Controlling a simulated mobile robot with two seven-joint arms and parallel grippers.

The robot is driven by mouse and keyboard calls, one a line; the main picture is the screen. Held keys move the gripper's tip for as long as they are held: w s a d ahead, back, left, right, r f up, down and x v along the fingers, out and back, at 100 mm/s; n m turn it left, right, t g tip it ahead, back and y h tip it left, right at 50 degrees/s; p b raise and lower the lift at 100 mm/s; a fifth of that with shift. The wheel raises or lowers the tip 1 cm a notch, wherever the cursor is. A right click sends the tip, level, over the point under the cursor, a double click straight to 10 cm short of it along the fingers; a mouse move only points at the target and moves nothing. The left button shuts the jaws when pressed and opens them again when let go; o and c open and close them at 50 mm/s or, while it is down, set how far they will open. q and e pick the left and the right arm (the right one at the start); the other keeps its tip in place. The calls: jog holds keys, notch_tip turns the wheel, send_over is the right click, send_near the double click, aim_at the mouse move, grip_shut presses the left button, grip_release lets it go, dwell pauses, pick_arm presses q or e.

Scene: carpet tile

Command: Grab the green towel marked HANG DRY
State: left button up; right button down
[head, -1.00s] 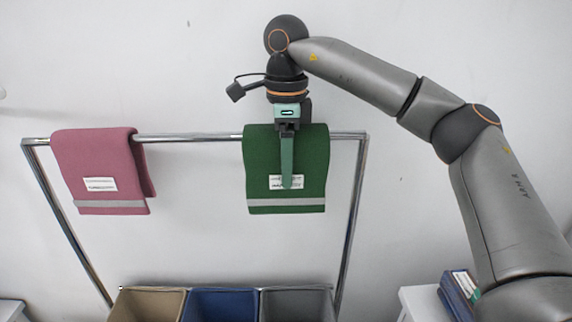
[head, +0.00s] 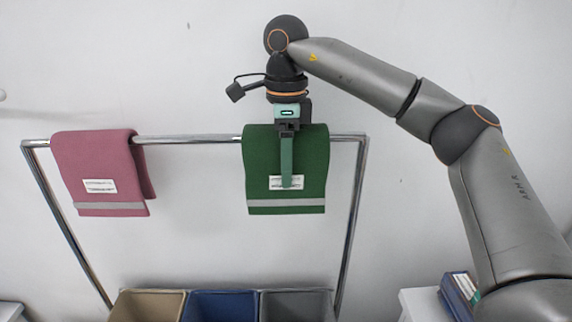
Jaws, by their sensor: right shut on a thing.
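The green towel (head: 312,170) hangs folded over the right part of a chrome rail. It has a grey stripe near its lower edge and a white label (head: 308,182) whose print is too small to read. My right gripper (head: 287,182) points down over the towel from above, with one green finger in front of the cloth, partly covering the label. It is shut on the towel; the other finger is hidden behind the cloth. My left gripper is not in view.
A pink towel (head: 100,165) with a white label hangs on the left of the rail (head: 195,139). Tan (head: 147,305), blue (head: 221,305) and grey (head: 297,305) bins stand below. Books (head: 460,294) lie at the lower right. The rail between the towels is bare.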

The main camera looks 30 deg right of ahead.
notch_tip(320, 180, up, 16)
jog(key=shift+r, duration=0.85)
dwell(0.5)
